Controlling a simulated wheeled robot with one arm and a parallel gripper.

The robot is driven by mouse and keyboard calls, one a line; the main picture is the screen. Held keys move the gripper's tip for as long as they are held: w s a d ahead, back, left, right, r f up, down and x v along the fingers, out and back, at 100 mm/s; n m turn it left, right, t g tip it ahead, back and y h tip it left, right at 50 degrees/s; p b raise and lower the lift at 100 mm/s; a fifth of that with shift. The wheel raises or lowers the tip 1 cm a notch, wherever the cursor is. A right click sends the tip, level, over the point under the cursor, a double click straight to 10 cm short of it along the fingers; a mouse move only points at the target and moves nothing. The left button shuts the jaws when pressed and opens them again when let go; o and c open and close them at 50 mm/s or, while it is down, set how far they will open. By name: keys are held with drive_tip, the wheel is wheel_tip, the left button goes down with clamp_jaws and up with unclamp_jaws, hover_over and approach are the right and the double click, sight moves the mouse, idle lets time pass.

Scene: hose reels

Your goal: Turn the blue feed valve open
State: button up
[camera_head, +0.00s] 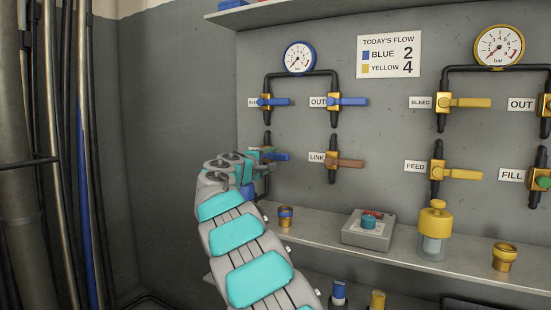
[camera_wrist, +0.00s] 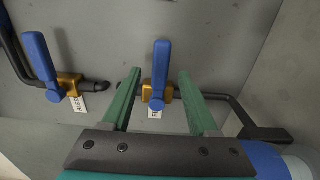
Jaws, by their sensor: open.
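The blue feed valve (camera_wrist: 158,75) is in the middle of the wrist view, with a brass body and a label partly hidden, its first letter F. Its blue handle lies crosswise to the black pipe. In the head view the handle (camera_head: 277,156) points right, and my arm hides much of the valve. My gripper (camera_wrist: 160,72) is open, with one green finger on each side of the handle and a gap showing on both sides. It also shows in the head view (camera_head: 262,152), at the valve.
The blue bleed valve (camera_wrist: 42,65) is left of my gripper in the wrist view. The LINK valve (camera_head: 345,162) is right of the feed valve in the head view. A shelf (camera_head: 320,227) below carries a grey box (camera_head: 368,232), a yellow-topped jar (camera_head: 434,225) and small fittings.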

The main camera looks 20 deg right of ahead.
sight(273, 156)
drive_tip(key=shift+x, duration=0.9)
drive_tip(key=shift+w+d, duration=0.3)
drive_tip(key=shift+d, duration=0.15)
clamp_jaws()
drive_tip(key=shift+f, duration=0.1)
idle(0.5)
